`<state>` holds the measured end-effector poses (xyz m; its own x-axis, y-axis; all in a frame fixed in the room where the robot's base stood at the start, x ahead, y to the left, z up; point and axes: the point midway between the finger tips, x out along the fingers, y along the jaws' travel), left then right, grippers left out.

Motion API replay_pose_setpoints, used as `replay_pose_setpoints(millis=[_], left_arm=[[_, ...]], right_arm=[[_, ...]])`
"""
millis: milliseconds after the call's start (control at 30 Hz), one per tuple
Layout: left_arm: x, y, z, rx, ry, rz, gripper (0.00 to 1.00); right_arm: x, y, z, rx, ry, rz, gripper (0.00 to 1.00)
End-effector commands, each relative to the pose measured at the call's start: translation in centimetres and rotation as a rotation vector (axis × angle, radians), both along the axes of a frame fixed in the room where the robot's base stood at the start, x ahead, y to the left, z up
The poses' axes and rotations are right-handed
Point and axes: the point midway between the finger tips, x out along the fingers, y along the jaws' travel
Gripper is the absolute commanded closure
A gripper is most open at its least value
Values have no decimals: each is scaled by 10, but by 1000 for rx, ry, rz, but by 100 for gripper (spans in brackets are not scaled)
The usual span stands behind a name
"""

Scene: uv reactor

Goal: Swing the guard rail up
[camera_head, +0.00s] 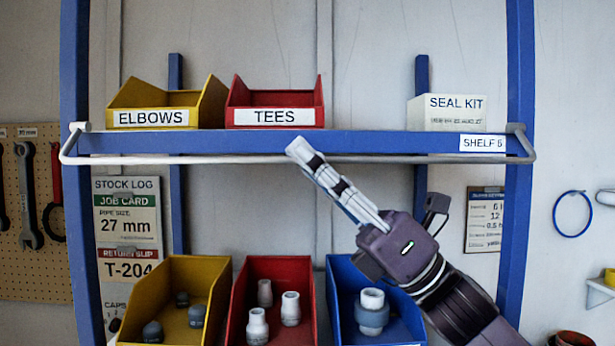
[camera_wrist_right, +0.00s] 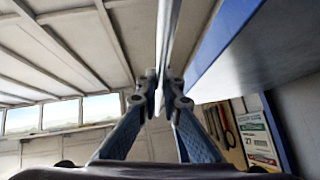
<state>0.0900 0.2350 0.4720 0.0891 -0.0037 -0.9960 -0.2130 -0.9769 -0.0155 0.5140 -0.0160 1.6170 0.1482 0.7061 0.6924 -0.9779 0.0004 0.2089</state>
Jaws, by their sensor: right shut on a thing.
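The guard rail (camera_head: 220,160) is a thin pale metal bar running across the front of the blue shelf (camera_head: 380,142). Its bent ends rise to pivots at the left and right ends of the shelf, and the long bar lies just below the shelf's front edge. My right gripper (camera_head: 300,150) reaches up from the lower right and is shut on the rail near its middle. In the right wrist view the rail (camera_wrist_right: 169,35) passes between the two fingertips (camera_wrist_right: 164,100). My left gripper is not in view.
A yellow ELBOWS bin (camera_head: 165,103), a red TEES bin (camera_head: 275,103) and a white SEAL KIT box (camera_head: 448,112) stand on the shelf above the rail. Yellow, red and blue bins of fittings (camera_head: 270,265) sit below. Blue posts (camera_head: 80,220) flank both sides.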

Motion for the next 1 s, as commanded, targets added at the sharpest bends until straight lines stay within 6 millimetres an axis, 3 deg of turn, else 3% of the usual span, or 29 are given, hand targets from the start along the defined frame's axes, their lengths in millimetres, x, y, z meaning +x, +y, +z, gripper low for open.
replay_pose_setpoints(millis=[600, 1000], left_arm=[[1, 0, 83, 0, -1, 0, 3], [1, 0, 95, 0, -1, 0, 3]], right_arm=[[-20, 0, 44, -3, 580, -1, 100], [-20, 0, 64, 0, 958, -1, 100]])
